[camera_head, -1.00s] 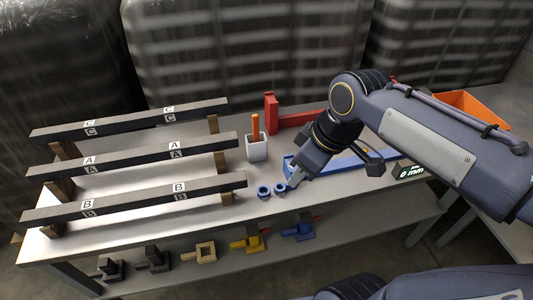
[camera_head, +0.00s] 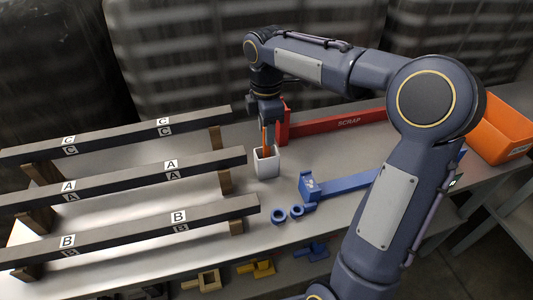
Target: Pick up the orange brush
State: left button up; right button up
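The orange brush (camera_head: 264,139) stands upright in a white square cup (camera_head: 267,165) on the grey table, right of the dark rails. Only a thin part of its handle shows between the cup and my gripper. My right gripper (camera_head: 267,121) points down directly above the cup, with its fingertips at the top of the handle. I cannot tell whether the fingers are closed on the handle or only beside it. The handle's top is hidden by the gripper. My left gripper is not in view.
A red bar marked SCRAP (camera_head: 345,122) lies behind and right of the cup. An orange bin (camera_head: 498,136) stands far right. Three dark rails marked A, B and C (camera_head: 115,182) fill the left.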

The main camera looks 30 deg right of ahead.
jog(key=shift+f, duration=0.65)
grip_shut()
